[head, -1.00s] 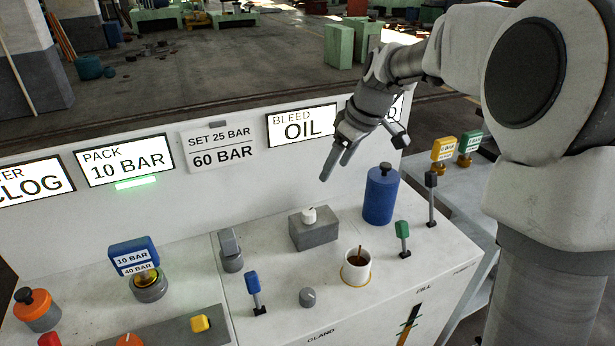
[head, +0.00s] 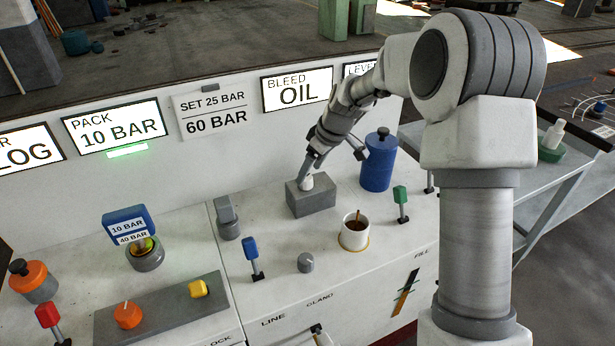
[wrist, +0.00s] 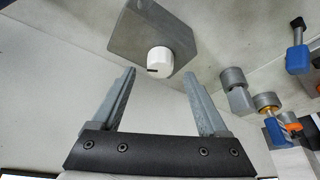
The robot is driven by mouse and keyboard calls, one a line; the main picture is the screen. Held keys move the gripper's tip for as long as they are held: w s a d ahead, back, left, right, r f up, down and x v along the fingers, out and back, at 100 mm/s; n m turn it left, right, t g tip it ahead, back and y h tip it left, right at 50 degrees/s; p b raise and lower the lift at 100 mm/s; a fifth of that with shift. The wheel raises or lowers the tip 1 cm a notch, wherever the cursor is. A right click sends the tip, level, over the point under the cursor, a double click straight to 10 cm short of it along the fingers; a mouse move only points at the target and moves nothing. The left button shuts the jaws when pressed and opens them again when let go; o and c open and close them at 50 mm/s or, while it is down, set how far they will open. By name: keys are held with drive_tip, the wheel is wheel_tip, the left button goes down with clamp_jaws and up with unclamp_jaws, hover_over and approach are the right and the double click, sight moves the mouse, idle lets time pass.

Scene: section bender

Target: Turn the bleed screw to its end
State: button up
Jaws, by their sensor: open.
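A small white knob, which I take to be the bleed screw (head: 307,183), sits on a grey block (head: 318,203) on the white bench top. In the wrist view the white knob (wrist: 160,62) has a dark mark on its face and lies ahead, near the line between the two fingertips. My gripper (head: 305,172) is at the knob in the head view, and its fingers partly hide it. In the wrist view my gripper (wrist: 160,75) is open, with a finger on each side and a visible gap to the knob. A lit sign (head: 297,92) reads BLEED OIL.
A blue canister (head: 377,170) stands right of the block. A white cup (head: 345,238) of dark liquid stands in front, near a green-topped lever (head: 401,200). A grey handle (head: 228,217) and a blue-topped lever (head: 252,255) stand to the left. A panel backs the bench.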

sight(306, 181)
drive_tip(key=shift+x, duration=1.4)
drive_tip(key=shift+c, duration=0.3)
clamp_jaws()
